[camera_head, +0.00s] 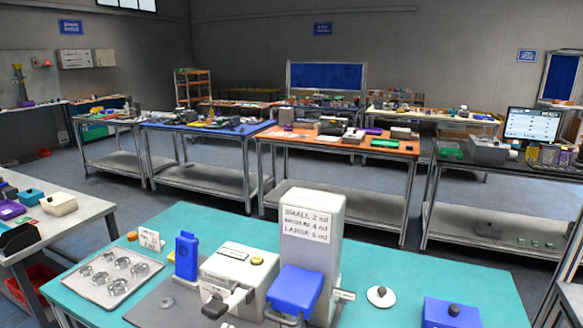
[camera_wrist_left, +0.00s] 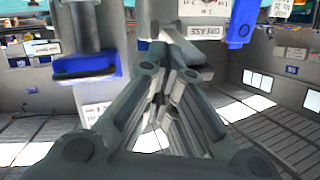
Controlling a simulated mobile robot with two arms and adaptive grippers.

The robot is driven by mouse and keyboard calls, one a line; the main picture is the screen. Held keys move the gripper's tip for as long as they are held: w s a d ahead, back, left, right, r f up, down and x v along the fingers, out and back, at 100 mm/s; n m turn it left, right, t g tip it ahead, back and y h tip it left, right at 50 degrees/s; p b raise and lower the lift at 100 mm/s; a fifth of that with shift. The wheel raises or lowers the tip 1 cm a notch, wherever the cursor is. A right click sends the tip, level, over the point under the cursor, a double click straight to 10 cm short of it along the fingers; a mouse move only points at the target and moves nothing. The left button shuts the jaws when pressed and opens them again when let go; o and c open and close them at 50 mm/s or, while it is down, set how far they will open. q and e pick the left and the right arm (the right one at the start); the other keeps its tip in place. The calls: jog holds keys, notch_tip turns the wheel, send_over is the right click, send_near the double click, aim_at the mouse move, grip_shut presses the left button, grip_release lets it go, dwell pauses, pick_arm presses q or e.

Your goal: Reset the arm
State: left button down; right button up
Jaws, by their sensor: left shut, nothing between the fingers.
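My left gripper (camera_wrist_left: 172,80) fills the middle of the left wrist view, its fingers drawn together and shut with nothing between them. Blue and white machine parts show past the fingers in that view, including a blue-based part (camera_wrist_left: 85,66) on the left and a blue part (camera_wrist_left: 241,22) on the right. I cannot tell how far the fingertips are from them. Neither gripper is clearly seen in the head view, and my right gripper is in neither view.
A teal table (camera_head: 380,255) stands in front. It holds a metal tray (camera_head: 108,272), a blue bottle-like item (camera_head: 187,256), a white machine (camera_head: 236,268), a tall white dispenser (camera_head: 312,245) with a blue front, a white disc (camera_head: 381,296) and a blue box (camera_head: 450,313). Further workbenches stand behind.

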pick_arm(q)
jog(key=s+a+f+n+g, duration=0.1)
jog(key=s+a+f+g, duration=0.25)
jog(key=s+f, duration=0.35)
jog(key=s+a+f+g+y, duration=0.15)
jog(key=s+f+g, duration=0.3)
jog(key=s, duration=0.45)
jog(key=s+a+f+n+g, duration=0.1)
jog(key=s+a+f+g, duration=0.2)
jog(key=s+f, duration=0.45)
notch_tip(320, 180, down, 27)
jog(key=s+g+b, duration=0.1)
jog(key=s+g, duration=0.1)
jog(key=s, duration=0.1)
jog(key=s+a+f+b, duration=0.1)
jog(key=s+a+f, duration=0.1)
jog(key=s+f, duration=1.3)
jog(key=shift+s+a+f+g, duration=0.2)
jog(key=shift+s+f+g, duration=0.2)
jog(key=shift+f, duration=0.15)
